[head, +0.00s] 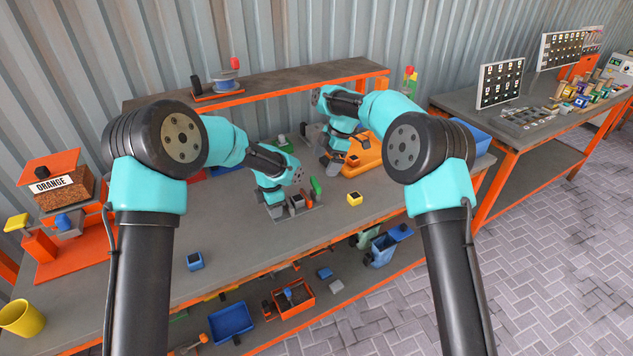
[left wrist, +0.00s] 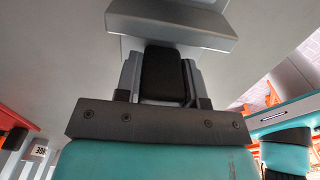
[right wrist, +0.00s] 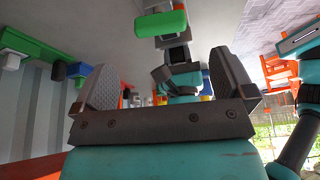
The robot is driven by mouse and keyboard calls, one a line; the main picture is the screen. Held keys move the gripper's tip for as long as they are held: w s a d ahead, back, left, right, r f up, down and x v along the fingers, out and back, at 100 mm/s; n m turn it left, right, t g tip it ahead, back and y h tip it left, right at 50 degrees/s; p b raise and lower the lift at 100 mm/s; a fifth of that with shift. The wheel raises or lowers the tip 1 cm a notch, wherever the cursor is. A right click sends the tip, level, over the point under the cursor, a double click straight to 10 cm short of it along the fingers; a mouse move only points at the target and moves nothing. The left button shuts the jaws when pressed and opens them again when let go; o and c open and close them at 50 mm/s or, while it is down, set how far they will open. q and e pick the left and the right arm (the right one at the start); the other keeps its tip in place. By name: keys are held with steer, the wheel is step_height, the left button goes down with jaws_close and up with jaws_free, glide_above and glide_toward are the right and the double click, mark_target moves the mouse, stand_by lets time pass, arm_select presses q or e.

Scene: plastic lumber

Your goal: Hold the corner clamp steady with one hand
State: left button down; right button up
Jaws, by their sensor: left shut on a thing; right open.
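The corner clamp (head: 296,202), a grey metal piece, stands on the bench in the middle of the head view, partly hidden by my left gripper (head: 280,204). In the left wrist view my left gripper (left wrist: 162,85) is shut on a black part (left wrist: 162,72) of it, with a grey plate (left wrist: 170,28) just beyond. A green piece (head: 316,186) is beside the clamp; it also shows in the right wrist view (right wrist: 160,23). My right gripper (right wrist: 165,75) is open and empty, its fingers wide apart, behind and to the right of the clamp.
An orange tool body (head: 364,158) lies close to my right gripper. A yellow block (head: 354,199) and a blue block (head: 195,261) sit on the bench. A raised shelf (head: 290,82) runs along the back. The bench front between the blocks is mostly clear.

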mark_target(316, 182)
steer(key=x, duration=0.8)
steer(key=shift+f, duration=0.15)
steer(key=shift+c, duration=0.3)
steer(key=c, duration=0.9)
steer(key=shift+o, duration=0.2)
steer(key=shift+m, duration=0.4)
steer(key=m+t, duration=0.2)
steer(key=m, duration=0.3)
steer(key=shift+s, duration=0.15)
steer(key=m+t, duration=0.1)
steer(key=m, duration=0.2)
steer(key=m+t+h, duration=0.1)
steer(key=m, duration=0.2)
steer(key=shift+m+t, duration=0.3)
steer(key=shift+m, duration=0.2)
steer(key=shift+a, duration=0.1)
